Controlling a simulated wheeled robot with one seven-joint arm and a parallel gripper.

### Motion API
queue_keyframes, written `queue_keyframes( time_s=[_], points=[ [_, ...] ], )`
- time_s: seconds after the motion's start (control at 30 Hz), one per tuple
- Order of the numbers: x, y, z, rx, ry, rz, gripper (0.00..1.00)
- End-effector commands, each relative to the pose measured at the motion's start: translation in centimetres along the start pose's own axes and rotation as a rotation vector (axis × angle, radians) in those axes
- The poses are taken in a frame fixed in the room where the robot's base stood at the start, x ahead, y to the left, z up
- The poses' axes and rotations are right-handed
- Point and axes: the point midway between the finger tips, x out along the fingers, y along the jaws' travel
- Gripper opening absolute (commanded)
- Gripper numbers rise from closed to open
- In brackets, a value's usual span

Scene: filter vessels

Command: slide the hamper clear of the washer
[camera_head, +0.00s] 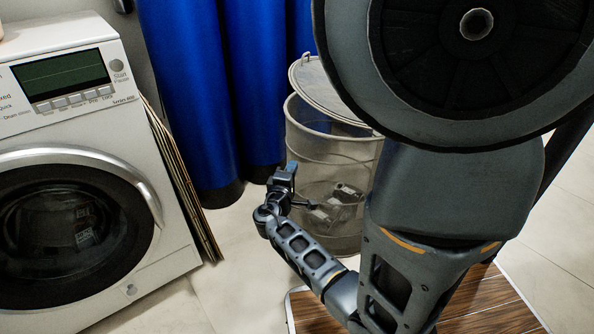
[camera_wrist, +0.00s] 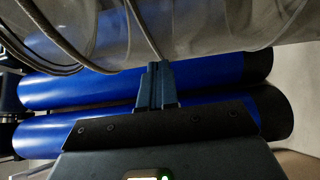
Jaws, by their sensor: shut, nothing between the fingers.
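The hamper (camera_head: 333,150) is a tall, round, see-through mesh bin standing on the floor, with its lid (camera_head: 330,88) tilted up. Greyish items show through its mesh. The washer (camera_head: 80,190) is white with a dark round door and stands to the left, with a strip of floor between the two. My gripper (camera_head: 290,170) is shut and empty at the left side of the hamper, on the side facing the washer. In the wrist view, the shut fingers (camera_wrist: 155,75) are at the edge of the hamper's mesh wall (camera_wrist: 200,40). I cannot tell whether they touch it.
Thin flat boards (camera_head: 180,175) lean against the washer's right side. Pale floor tiles (camera_head: 240,270) lie bare in front, between the washer and my arm. My arm hides the hamper's right side.

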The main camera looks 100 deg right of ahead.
Motion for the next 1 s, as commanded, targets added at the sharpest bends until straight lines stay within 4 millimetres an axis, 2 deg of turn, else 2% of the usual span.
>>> queue_keyframes(
  time_s=[0.03, 0.3, 0.5, 0.63, 1.0],
  points=[
    [-0.3, -0.2, -0.8, 0.002, 0.002, 0.000, 0.00],
    [-6.4, 0.2, -0.4, -0.003, 0.004, -0.001, 0.00],
    [-9.2, 0.1, -0.4, -0.001, 0.002, -0.001, 0.00],
    [-10.0, 0.0, -0.4, 0.000, 0.002, -0.001, 0.00],
    [-10.7, -0.5, -0.4, 0.000, 0.037, -0.029, 0.00]
  ],
)
